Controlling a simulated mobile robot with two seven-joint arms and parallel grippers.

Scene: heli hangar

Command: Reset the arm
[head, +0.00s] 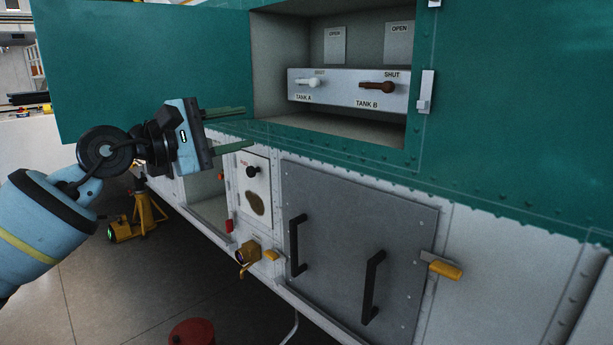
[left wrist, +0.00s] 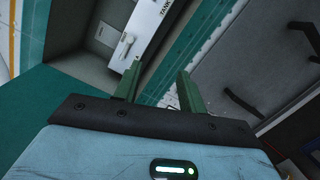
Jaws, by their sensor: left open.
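My left gripper (head: 236,128) comes in from the left in the head view, with its two green fingers apart and nothing between them. It is in front of the helicopter's side, left of and below the open recess. In the left wrist view the fingers (left wrist: 158,92) also stand apart and empty. In the recess, a panel (head: 346,91) carries a white lever (head: 307,82) labelled TANK A and a brown lever (head: 378,88) labelled TANK B. Both levers lie horizontal near the SHUT labels. My right gripper is not in view.
A teal door (head: 110,60) stands open at the left. Below the recess is a grey hatch (head: 350,240) with two black handles and a yellow latch (head: 445,269). A yellow jack stand (head: 146,212) and a red canister (head: 192,332) stand on the floor.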

